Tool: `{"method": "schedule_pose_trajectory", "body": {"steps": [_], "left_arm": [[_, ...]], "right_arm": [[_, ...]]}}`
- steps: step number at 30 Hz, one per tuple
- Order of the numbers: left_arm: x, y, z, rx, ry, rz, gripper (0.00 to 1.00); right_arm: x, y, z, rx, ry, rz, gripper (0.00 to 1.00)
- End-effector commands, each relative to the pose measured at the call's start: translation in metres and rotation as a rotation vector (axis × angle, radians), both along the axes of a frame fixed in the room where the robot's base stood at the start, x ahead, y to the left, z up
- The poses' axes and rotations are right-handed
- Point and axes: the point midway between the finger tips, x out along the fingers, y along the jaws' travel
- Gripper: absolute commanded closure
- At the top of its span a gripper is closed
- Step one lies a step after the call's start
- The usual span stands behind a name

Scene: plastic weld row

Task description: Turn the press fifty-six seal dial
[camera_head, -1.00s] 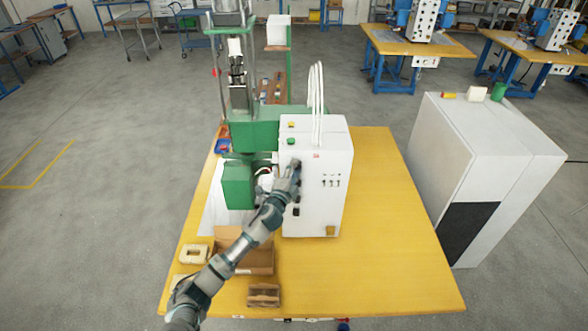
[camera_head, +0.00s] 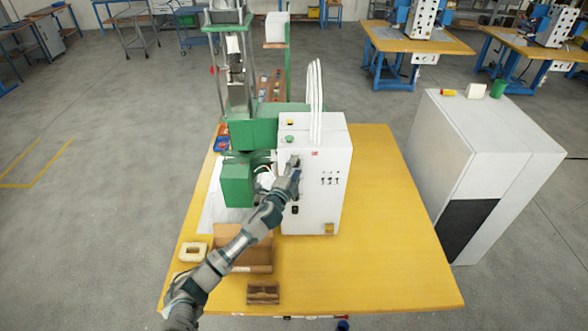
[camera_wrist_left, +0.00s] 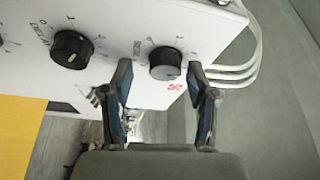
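The press's white control box (camera_head: 325,190) stands on the yellow table beside the green press body (camera_head: 238,185). In the left wrist view, a black dial (camera_wrist_left: 165,63) on the box's white panel lies between my left gripper's fingertips (camera_wrist_left: 159,76). There is a gap on each side of it, and the fingers are open. A second black dial (camera_wrist_left: 72,50) sits farther left, with a scale around it. In the head view my left gripper (camera_head: 294,164) is at the box's front face and hides the dials. My right gripper is not in view.
A brown box (camera_head: 245,252), a small wooden block (camera_head: 263,293) and a beige ring-shaped piece (camera_head: 193,252) lie near my left forearm. White cables (camera_head: 316,90) rise from the box top. The table (camera_head: 385,230) is clear to the right; a white cabinet (camera_head: 480,150) stands beyond.

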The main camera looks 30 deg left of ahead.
Motion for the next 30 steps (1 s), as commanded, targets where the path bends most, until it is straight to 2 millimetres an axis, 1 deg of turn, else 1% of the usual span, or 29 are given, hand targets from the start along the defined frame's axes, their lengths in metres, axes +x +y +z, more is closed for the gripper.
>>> {"method": "schedule_pose_trajectory", "body": {"steps": [2,5,8,15,18,21,25,30], "left_arm": [[-0.001,0.001,0.000,0.000,-0.001,0.000,0.41],[-0.008,0.001,-0.001,0.000,0.000,0.000,0.41],[-0.024,-0.002,-0.003,0.001,0.001,-0.001,0.41],[-0.077,-0.012,-0.009,0.000,0.004,-0.002,0.41],[-0.094,-0.015,-0.010,-0.002,0.004,-0.001,0.41],[-0.106,-0.017,-0.011,-0.001,0.004,-0.001,0.41],[-0.114,-0.019,-0.011,-0.001,0.004,-0.001,0.41],[-0.116,-0.019,-0.011,0.000,0.003,-0.001,0.41]], "right_arm": [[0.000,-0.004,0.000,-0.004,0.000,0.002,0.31],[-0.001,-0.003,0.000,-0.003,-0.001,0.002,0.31],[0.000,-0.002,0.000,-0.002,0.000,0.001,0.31],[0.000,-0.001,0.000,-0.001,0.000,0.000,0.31],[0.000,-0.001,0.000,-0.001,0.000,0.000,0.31],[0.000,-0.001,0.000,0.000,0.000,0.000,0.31],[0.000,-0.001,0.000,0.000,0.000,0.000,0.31],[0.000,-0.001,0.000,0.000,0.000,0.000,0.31]]}}
